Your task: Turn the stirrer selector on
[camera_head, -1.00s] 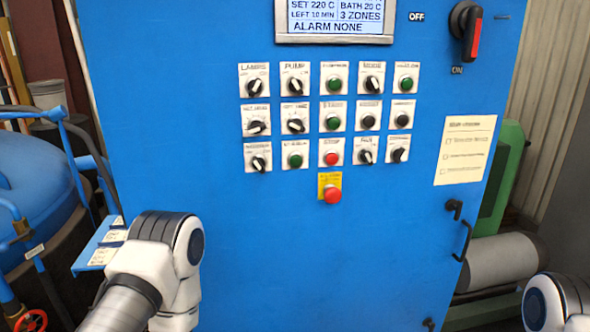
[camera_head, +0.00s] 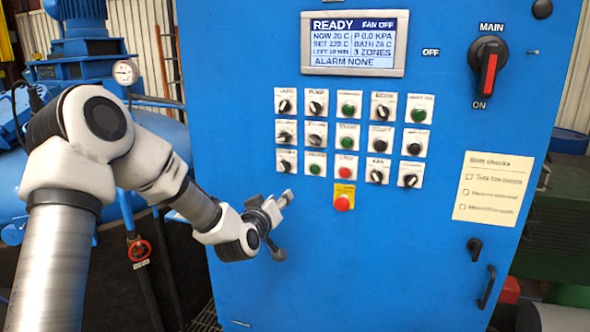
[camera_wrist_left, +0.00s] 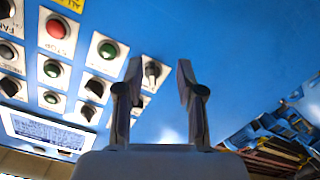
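The stirrer selector appears to be the black knob on a white plate at the lower left of the control panel (camera_head: 286,164); its label is too blurred to read surely. In the left wrist view, turned upside down, this knob (camera_wrist_left: 152,72) shows just beside a fingertip, at the end of the row with the red stop button. My left gripper (camera_head: 283,225) is open and empty, just below that knob in the head view. Its two fingers (camera_wrist_left: 161,75) stand apart in the wrist view, pointing at the blue panel. My right gripper is out of view.
Close by are a green button (camera_head: 314,168), the red stop button (camera_head: 345,172) and a red emergency button on yellow (camera_head: 342,202). The display (camera_head: 354,42) reads READY. A main switch (camera_head: 488,68) sits at upper right.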

